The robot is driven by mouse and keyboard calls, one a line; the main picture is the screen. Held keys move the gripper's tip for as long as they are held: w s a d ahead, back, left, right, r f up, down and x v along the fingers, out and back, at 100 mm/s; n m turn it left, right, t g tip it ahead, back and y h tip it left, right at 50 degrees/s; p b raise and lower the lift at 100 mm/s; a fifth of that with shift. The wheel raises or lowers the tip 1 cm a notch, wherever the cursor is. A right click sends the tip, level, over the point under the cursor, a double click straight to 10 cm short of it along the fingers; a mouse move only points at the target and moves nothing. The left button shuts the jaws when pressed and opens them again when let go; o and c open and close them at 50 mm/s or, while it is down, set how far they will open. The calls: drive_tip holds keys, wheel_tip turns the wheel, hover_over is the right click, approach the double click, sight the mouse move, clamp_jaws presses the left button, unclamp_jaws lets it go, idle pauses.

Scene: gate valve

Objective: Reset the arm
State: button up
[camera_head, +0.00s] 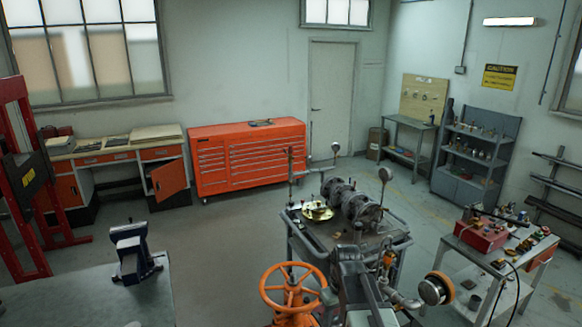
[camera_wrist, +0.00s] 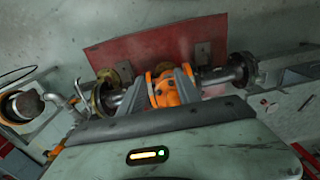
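A gate valve with an orange spoked handwheel (camera_head: 291,288) stands at the bottom centre of the head view, in front of the tool cart. In the wrist view, the two grey fingers of my gripper (camera_wrist: 163,73) stand apart, with a gap between them. A round orange body (camera_wrist: 164,89) on a metal pipe shows between and beyond the fingers; I cannot tell whether they touch it. My arm rises at the lower centre of the head view, right of the handwheel, and its fingertips cannot be made out there.
A dark cart (camera_head: 318,249) with metal parts stands behind the handwheel. A side table (camera_head: 478,262) with a red box is on the right. A bench with a vise (camera_head: 132,254) is at the lower left. An orange tool cabinet (camera_head: 249,160) lines the back wall. Open floor lies between.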

drive_tip(key=s+d+m, duration=0.3)
drive_tip(key=s+m, duration=0.1)
drive_tip(key=s, duration=0.1)
wheel_tip(320, 180, down, 25)
drive_tip(key=s+m+b, duration=0.1)
drive_tip(key=b, duration=2.4)
drive_tip(key=shift+s+d+f+h, duration=0.2)
drive_tip(key=shift+s+d+h, duration=0.05)
drive_tip(key=shift+h, duration=0.05)
